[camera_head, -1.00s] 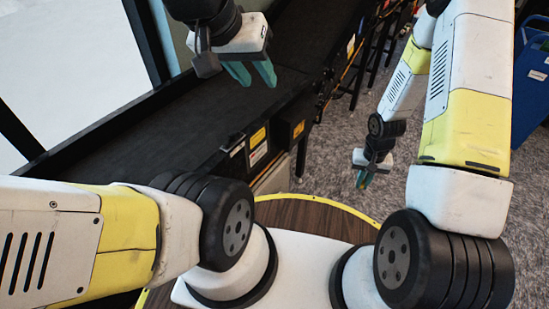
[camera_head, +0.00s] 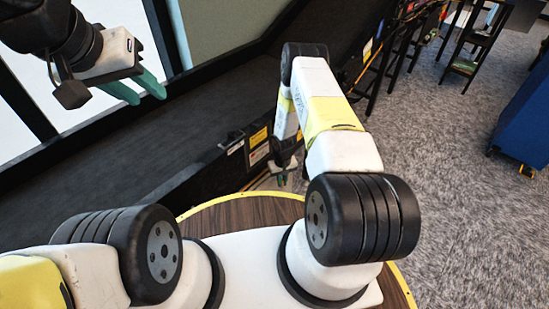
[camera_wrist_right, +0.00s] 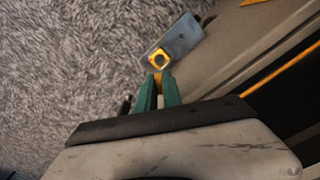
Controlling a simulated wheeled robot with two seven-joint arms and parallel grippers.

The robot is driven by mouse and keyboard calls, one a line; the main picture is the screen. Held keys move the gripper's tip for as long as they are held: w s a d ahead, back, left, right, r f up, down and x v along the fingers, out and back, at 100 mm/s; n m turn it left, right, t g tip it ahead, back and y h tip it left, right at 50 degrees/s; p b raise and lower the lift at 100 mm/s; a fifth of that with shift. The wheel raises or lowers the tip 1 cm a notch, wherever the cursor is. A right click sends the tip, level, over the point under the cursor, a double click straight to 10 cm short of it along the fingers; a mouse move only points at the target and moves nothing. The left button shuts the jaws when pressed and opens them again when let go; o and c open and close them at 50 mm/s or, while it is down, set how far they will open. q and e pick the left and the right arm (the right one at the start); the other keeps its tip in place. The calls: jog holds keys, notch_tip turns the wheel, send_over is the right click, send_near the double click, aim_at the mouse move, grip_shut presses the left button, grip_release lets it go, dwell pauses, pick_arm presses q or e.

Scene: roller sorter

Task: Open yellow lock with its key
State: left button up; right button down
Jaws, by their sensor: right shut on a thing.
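My right gripper (camera_wrist_right: 158,92) has green fingers closed on a small yellow piece (camera_wrist_right: 158,60) with a square, ring-like head, which looks like the yellow key. The right gripper is small and low beside the conveyor's side in the head view (camera_head: 283,180); what it holds cannot be made out there. A flat grey piece (camera_wrist_right: 178,36) shows just beyond the yellow head; I cannot tell whether they touch. My left gripper (camera_head: 136,88) is raised over the conveyor at upper left, its teal fingers apart with nothing seen between them. I cannot make out a yellow lock in either view.
The dark conveyor (camera_head: 190,150) runs diagonally, with a yellow label (camera_head: 258,137) on its side. Black stands (camera_head: 470,45) are at the upper right and a blue cabinet (camera_head: 530,120) at the right edge. Grey carpet floor (camera_head: 450,180) is clear between.

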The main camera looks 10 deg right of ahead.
jog(key=shift+f, duration=3.45)
jog(key=shift+f, duration=0.95)
jog(key=shift+s+d+f, duration=0.1)
jog(key=shift+s+f, duration=0.1)
jog(key=shift+f, duration=0.2)
jog(key=n, duration=0.6)
jog(key=shift+n, duration=0.4)
jog(key=n, duration=0.6)
jog(key=shift+w, duration=0.1)
